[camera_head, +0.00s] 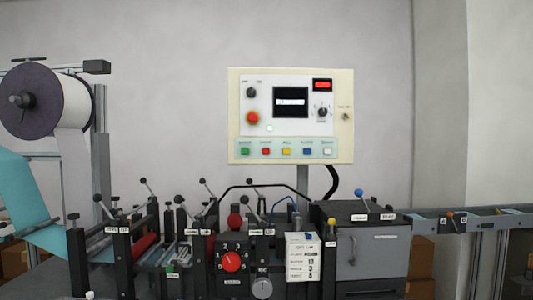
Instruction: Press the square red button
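A cream control panel (345,90) stands upright on a post behind the machine. Along its lower strip is a row of small square buttons: green, red, yellow, blue and white from left to right. The square red button (266,151) is second from the left, under a label too small to read. A round red knob (252,118) sits above it, on the white upper plate. A red lit display (322,85) is at the panel's upper right. Neither of my grippers shows in the head view.
The machine in front carries several upright levers, a red dial (231,262) and a grey box (372,257). A large white roll (42,101) stands at left with blue sheet (22,205) below. A black cable arches below the panel. The space before the panel's face looks clear.

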